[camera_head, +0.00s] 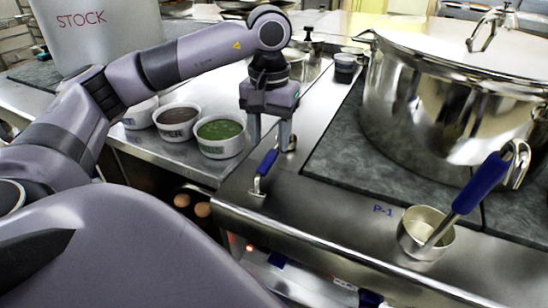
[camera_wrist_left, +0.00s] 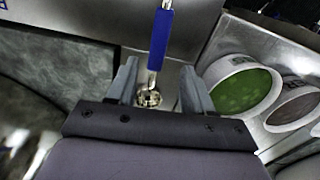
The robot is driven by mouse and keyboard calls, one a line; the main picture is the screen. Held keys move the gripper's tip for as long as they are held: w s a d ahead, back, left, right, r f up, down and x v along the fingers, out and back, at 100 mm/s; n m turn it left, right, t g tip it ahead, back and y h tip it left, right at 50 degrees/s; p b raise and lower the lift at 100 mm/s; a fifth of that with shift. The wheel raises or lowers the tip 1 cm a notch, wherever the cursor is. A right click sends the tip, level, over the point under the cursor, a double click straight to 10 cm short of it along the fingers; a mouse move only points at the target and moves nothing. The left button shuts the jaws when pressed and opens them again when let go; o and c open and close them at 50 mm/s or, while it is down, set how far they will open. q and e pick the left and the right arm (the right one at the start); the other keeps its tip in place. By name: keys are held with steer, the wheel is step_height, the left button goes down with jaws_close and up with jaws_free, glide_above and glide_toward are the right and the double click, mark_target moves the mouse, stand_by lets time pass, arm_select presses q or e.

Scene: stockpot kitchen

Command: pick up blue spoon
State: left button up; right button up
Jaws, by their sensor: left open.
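A spoon with a blue handle (camera_head: 267,162) lies on the steel counter edge under my left gripper (camera_head: 270,138). In the left wrist view its blue handle (camera_wrist_left: 160,40) points up the picture, and its metal end lies between the fingers. My left gripper (camera_wrist_left: 158,70) is open and points down, one finger on each side of the spoon's metal part. I cannot tell the exact height of the fingertips above the counter. A second blue-handled utensil (camera_head: 480,185) leans in a small metal cup (camera_head: 412,240) at the right. My right gripper is not in view.
White bowls of green sauce (camera_head: 220,148) and brown sauce (camera_head: 176,133) stand left of the gripper. A large steel pot (camera_head: 430,105) stands on the dark slab at the right. A box marked STOCK (camera_head: 105,35) is at the back left. The counter's front edge runs below the spoon.

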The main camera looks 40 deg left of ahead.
mark_target(273, 152)
arm_select(q)
steer(key=f, duration=0.5)
steer(key=shift+w+d, duration=0.15)
steer(key=shift+w, duration=0.1)
jaws_close()
